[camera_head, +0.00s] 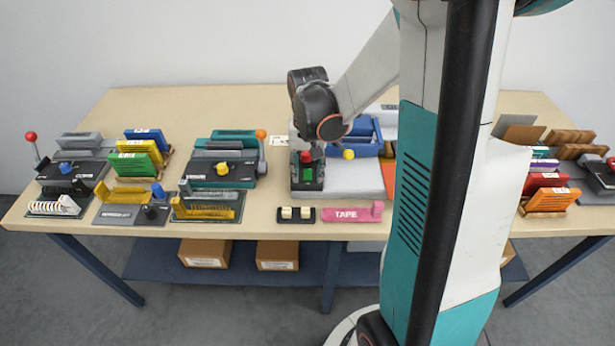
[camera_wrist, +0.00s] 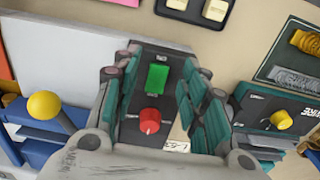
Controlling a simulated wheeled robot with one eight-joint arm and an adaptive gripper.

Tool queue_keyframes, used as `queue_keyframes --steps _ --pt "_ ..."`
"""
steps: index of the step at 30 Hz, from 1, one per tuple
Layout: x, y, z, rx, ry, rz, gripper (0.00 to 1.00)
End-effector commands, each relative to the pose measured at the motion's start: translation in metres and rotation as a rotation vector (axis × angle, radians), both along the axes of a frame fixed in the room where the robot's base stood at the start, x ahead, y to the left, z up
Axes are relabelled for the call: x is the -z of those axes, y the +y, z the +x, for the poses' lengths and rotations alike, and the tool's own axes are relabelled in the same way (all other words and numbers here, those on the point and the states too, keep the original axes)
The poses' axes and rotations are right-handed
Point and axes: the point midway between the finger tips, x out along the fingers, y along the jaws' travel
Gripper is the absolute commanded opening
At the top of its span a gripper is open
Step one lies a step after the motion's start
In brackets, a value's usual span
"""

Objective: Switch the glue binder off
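The machine below my gripper, which I take to be the glue binder, has a pale grey bed (camera_head: 352,181), a blue clamp (camera_head: 366,132) and a dark control panel. The panel carries a green rectangular button (camera_wrist: 157,77) and a round red knob (camera_wrist: 150,121). In the head view the red knob (camera_head: 306,157) and green button (camera_head: 308,175) show just under my gripper (camera_head: 307,149). In the wrist view my gripper (camera_wrist: 160,88) is open and empty, with its teal-padded fingers on either side of the panel. I cannot tell whether they touch it.
A machine with a yellow knob (camera_head: 222,168) and an orange-tipped lever (camera_head: 261,134) stands to the left. In front lie a two-button switch block (camera_head: 297,214) and a pink TAPE piece (camera_head: 350,215). My arm hides table to the right.

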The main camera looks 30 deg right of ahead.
Motion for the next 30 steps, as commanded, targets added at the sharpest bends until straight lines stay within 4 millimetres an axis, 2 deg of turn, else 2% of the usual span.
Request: queue_keyframes --steps 4,14,19,20,26,30 --pt "0.0122 0.0 0.0001 0.0 0.0 0.0 0.4" --pt "0.0142 0.0001 -0.0002 0.0 0.0 0.0 0.4" --pt "0.0141 0.0001 -0.0002 0.0 0.0 0.0 0.04" --pt "0.0141 0.0001 -0.0002 0.0 0.0 0.0 0.0" --pt "0.0141 -0.0003 0.0004 0.0 0.009 0.006 0.0" --pt "0.0135 -0.0021 0.0036 0.002 0.08 0.054 0.0"
